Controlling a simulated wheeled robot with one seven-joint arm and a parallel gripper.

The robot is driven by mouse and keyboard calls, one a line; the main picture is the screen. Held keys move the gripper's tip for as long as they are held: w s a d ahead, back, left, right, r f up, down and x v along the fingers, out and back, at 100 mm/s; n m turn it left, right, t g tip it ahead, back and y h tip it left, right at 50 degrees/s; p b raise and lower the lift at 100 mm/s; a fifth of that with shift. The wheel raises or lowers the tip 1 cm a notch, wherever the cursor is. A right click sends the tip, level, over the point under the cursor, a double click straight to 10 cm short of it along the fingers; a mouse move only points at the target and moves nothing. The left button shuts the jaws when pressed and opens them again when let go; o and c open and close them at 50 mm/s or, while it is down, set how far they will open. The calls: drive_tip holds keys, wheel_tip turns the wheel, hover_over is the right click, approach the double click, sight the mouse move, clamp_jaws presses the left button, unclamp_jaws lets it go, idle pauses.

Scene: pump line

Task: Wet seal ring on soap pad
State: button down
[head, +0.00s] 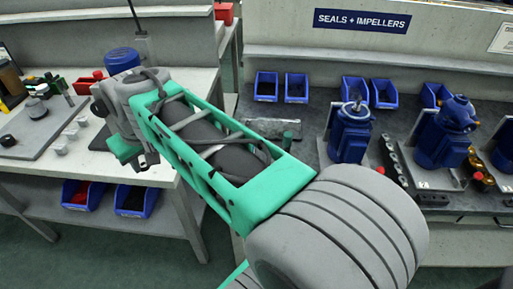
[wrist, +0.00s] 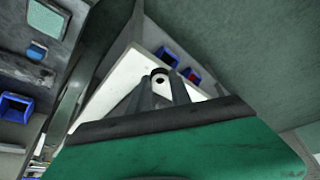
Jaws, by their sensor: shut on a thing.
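My gripper (wrist: 160,84) is shut on a small dark ring (wrist: 160,76), seen between its fingertips in the wrist view. In the head view my gripper (head: 143,162) hangs at the front edge of the white left bench, pointing down; the ring cannot be made out there. A flat grey-green pad (head: 268,127) lies on the dark right bench, apart from my gripper, with a short green cylinder (head: 291,129) by it. I cannot tell for sure that this is the soap pad.
The white bench (head: 170,178) holds a grey board (head: 40,128) with small parts and a blue round-topped item (head: 121,60). Blue bins (head: 135,200) sit on its lower shelf. Blue pumps (head: 350,132) and a dark block with holes (head: 393,160) stand on the right bench.

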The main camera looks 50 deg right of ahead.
drive_tip(key=d+f+n+y+p, duration=0.1)
drive_tip(key=d+f+n+p, duration=0.15)
drive_tip(key=d, duration=0.55)
drive_tip(key=d+f+n+y+p, duration=0.1)
drive_tip(key=d+f+p, duration=0.3)
drive_tip(key=d, duration=0.5)
drive_tip(key=s+d+f+n+p, duration=0.1)
drive_tip(key=s+d+f, duration=0.1)
drive_tip(key=d, duration=0.1)
drive_tip(key=s+d+f+n+p, duration=0.1)
drive_tip(key=s+d+f, duration=0.1)
drive_tip(key=d, duration=0.1)
drive_tip(key=s+d+f+n+g+p, duration=0.1)
drive_tip(key=s+d, duration=0.2)
drive_tip(key=shift+d+f+n+y, duration=0.25)
drive_tip(key=shift+d+f+y, duration=0.05)
drive_tip(key=shift+f, duration=0.1)
drive_tip(key=shift+f+b, duration=1.8)
drive_tip(key=shift+f, duration=1.05)
drive_tip(key=shift+a+f+b, duration=0.1)
drive_tip(key=shift+f+b, duration=0.45)
drive_tip(key=shift+b, duration=0.05)
drive_tip(key=shift+r, duration=0.1)
wheel_tip(320, 180, up, 7)
drive_tip(key=p, duration=0.4)
